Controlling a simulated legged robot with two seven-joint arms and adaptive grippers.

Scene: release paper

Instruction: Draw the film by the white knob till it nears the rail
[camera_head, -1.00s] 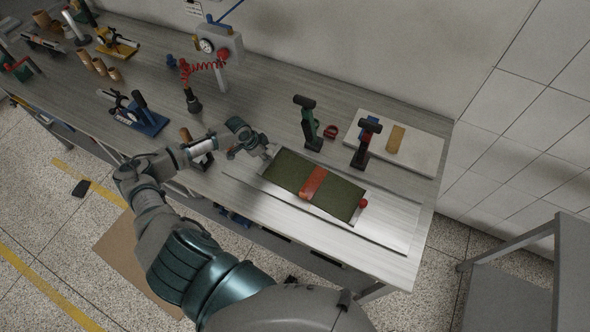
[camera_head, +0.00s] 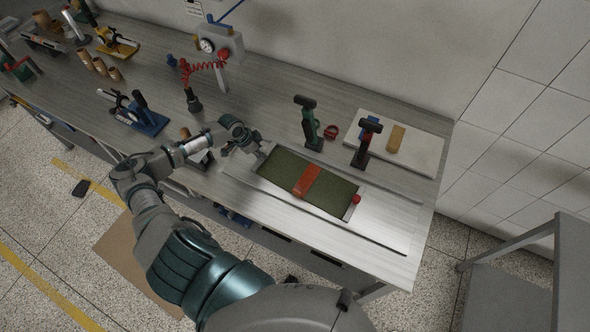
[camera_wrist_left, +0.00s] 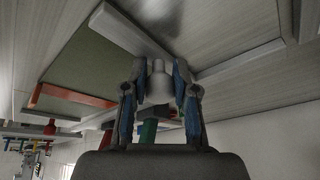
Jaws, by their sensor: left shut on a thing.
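The film (camera_head: 330,191) is a dark green sheet in a pale frame, with an orange-red band (camera_head: 306,181) across it, lying on a flat metal plate on the bench. A red ball-shaped knob (camera_head: 357,199) sits at its right end. My left gripper (camera_head: 257,150) is at the film's left end. In the left wrist view the fingers (camera_wrist_left: 160,88) are shut on the white knob (camera_wrist_left: 158,82), beside the frame's end bar (camera_wrist_left: 128,30). A pale bar (camera_wrist_left: 240,59), possibly the rail, lies to the right, apart from the knob. My right gripper is out of view.
The metal plate is bare right of the film.

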